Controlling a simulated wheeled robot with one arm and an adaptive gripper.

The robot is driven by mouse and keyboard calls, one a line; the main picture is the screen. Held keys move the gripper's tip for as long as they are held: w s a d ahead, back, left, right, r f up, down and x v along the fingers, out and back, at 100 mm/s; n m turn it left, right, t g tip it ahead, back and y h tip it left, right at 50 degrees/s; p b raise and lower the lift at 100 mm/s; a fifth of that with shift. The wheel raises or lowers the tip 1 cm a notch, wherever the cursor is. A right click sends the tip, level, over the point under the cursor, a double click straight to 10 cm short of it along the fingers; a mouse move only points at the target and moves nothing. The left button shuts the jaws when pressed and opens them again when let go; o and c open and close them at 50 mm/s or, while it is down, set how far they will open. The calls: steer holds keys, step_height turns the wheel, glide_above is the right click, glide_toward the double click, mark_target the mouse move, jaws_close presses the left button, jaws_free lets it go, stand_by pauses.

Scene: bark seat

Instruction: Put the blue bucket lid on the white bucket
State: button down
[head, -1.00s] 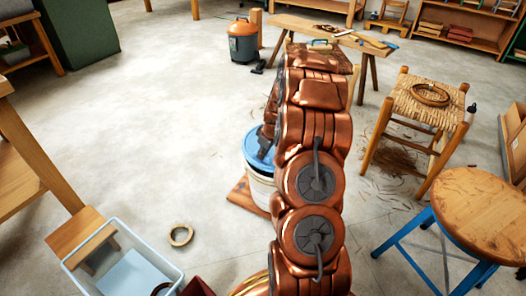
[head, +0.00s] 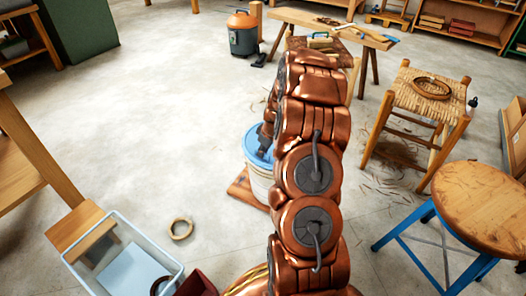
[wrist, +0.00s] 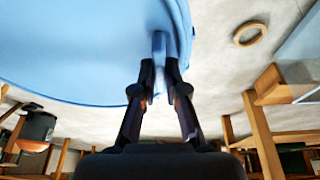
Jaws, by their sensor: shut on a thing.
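The blue bucket lid (head: 256,141) is over the top of the white bucket (head: 261,184) in the head view. Its near edge looks close to the bucket's rim; I cannot tell whether it touches or sits level. In the wrist view the lid (wrist: 75,45) fills the upper left. My gripper (wrist: 160,72) is shut on a small blue piece at the lid's edge. In the head view my arm hides most of the gripper and the right side of lid and bucket. The bucket is out of sight in the wrist view.
The bucket stands on a wooden board (head: 242,190). A tape ring (head: 181,228) and a clear bin (head: 105,257) lie to the left. A woven stool (head: 428,90) and a round blue-legged stool (head: 484,204) stand to the right. Floor behind and left is clear.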

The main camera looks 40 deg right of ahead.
steer(key=shift+f, duration=0.85)
stand_by(1.1)
steer(key=c, duration=1.1)
jaws_free()
steer(key=shift+c, duration=0.2)
steer(key=o, duration=0.3)
steer(key=shift+o, duration=0.2)
steer(key=shift+r, duration=0.1)
steer(key=shift+r+p, duration=1.05)
steer(key=shift+r, duration=2.4)
